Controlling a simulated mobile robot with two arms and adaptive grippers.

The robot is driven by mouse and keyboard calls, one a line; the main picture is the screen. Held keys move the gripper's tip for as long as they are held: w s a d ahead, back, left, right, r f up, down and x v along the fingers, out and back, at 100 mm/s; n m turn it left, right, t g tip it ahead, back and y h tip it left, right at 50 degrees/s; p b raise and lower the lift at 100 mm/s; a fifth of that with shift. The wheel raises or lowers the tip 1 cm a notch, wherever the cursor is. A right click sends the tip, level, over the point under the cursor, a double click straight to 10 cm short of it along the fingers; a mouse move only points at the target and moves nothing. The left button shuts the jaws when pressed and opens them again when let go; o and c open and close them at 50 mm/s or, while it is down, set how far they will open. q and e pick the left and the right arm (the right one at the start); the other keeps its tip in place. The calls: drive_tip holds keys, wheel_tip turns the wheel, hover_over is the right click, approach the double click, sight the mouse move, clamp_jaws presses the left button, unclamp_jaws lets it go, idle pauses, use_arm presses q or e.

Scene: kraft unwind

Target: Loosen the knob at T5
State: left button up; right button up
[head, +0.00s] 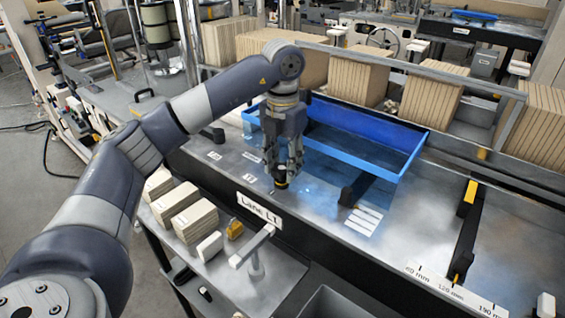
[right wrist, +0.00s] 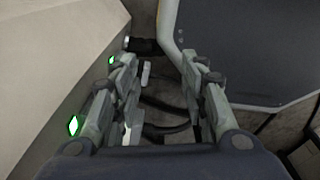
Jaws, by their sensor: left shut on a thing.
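My left gripper (head: 281,170) comes down from above onto a small dark knob (head: 281,184) on the grey metal table of the lane. The fingers are shut around the knob and hide most of it; a little yellow shows at it. Small white labels (head: 250,178) lie on the table to its left, too small to read, so I cannot confirm T5. In the right wrist view my right gripper (right wrist: 158,62) is open, with nothing between its fingers. It is not seen in the head view.
A blue tray (head: 415,150) stands right behind the left gripper. A black bar (head: 357,188) is to its right. The Lane L1 sign (head: 259,211) and a grey T-handle (head: 252,247) are in front. Stacks of cardboard (head: 195,221) stand at left front.

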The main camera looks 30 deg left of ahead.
sight(284, 166)
use_arm(q)
drive_tip(key=shift+s+d+f, duration=0.1)
drive_tip(key=shift+f, duration=0.2)
drive_tip(key=o, duration=1.1)
drive_tip(key=shift+w, duration=0.25)
drive_tip(key=shift+r, duration=0.2)
wheel_tip(284, 166, up, 12)
